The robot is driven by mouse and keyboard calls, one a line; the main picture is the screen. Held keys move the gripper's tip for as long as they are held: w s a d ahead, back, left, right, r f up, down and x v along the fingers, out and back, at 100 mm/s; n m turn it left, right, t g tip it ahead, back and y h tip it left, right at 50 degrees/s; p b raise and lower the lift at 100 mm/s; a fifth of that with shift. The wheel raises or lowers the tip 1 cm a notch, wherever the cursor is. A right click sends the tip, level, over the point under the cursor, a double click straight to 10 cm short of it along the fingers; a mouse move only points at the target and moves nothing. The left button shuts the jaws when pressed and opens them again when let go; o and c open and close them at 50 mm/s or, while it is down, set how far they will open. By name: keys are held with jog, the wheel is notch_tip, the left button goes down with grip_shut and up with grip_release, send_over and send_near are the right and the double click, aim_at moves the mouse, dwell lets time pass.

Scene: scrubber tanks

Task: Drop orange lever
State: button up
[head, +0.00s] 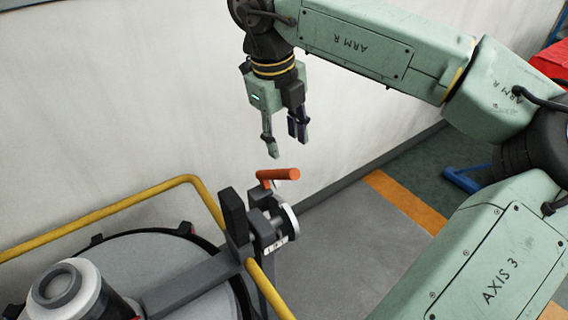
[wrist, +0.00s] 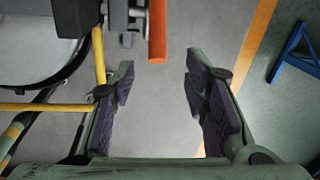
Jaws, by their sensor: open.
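The orange lever (head: 279,175) sticks out to the right from the top of a dark grey clamp fitting (head: 262,228) on the tank. My gripper (head: 283,146) is above the lever in the head view, pointing down, with its fingers apart and nothing between them. In the wrist view the lever (wrist: 157,32) enters from the top edge, and its free end lies above the gap between my fingertips (wrist: 160,78), closer to the left finger. The gripper looks apart from the lever.
A round grey tank lid (head: 165,262) with a white cap (head: 70,292) lies at the lower left. A yellow rail (head: 110,212) runs around it. A pale wall (head: 120,90) stands behind. The floor right of the fitting is clear up to an orange stripe (head: 405,201) and a blue stand (head: 465,180).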

aim_at(289, 169)
jog(key=f, duration=0.3)
jog(key=f+p, duration=0.1)
jog(key=f, duration=0.3)
jog(key=d+f+p, duration=0.1)
jog(key=f, duration=0.2)
jog(key=shift+w+f, duration=0.15)
jog(key=shift+w, duration=0.25)
grip_shut()
